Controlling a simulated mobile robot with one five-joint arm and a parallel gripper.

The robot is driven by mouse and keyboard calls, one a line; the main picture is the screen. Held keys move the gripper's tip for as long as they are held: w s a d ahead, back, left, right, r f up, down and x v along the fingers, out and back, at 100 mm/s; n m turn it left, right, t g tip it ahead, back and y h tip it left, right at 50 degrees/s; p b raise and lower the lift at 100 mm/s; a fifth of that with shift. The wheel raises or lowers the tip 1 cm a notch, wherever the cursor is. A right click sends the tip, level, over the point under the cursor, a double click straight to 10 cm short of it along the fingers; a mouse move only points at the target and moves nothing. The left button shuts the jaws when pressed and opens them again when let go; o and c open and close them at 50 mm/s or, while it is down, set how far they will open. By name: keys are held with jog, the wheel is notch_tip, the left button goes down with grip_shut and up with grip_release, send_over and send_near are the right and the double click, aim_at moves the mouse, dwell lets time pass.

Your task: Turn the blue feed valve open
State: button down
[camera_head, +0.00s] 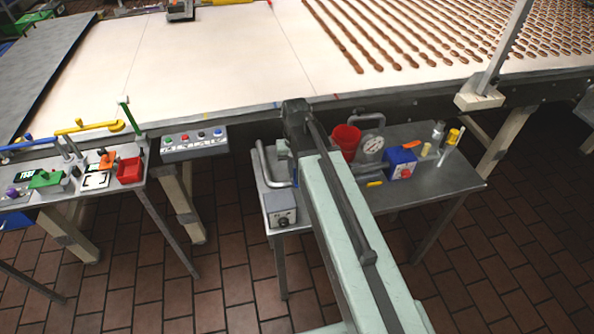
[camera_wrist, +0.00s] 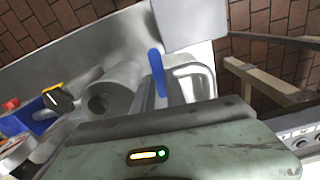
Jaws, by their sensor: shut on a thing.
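In the wrist view, a blue handle (camera_wrist: 156,72), which looks like the feed valve's lever, stands upright just ahead of my gripper (camera_wrist: 166,92). My gripper is shut on this handle, among grey metal parts. A round grey fitting with a dark opening (camera_wrist: 98,103) lies just left of it. In the head view, my arm reaches up over the small right bench (camera_head: 440,185).
The right bench holds a red cup (camera_head: 346,139), a gauge (camera_head: 373,146), a blue box (camera_head: 399,162) and a grey box with a knob (camera_head: 280,208). A button panel (camera_head: 194,145) hangs under the wide conveyor (camera_head: 215,65). The left bench carries a red bin (camera_head: 130,171).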

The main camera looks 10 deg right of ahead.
jog(key=m, duration=0.4)
jog(key=shift+w+a, duration=0.15)
jog(key=shift+a, duration=0.25)
jog(key=shift+w+a+m, duration=0.2)
jog(key=shift+w+m, duration=0.1)
jog(key=shift+m, duration=1.55)
jog(key=shift+w+a+m, duration=0.25)
jog(key=shift+m, duration=1.55)
jog(key=shift+w+a+m, duration=0.2)
jog(key=shift+w+m, duration=0.1)
jog(key=shift+m, duration=1.55)
jog(key=c, duration=1.4)
grip_release()
jog(key=shift+o, duration=0.2)
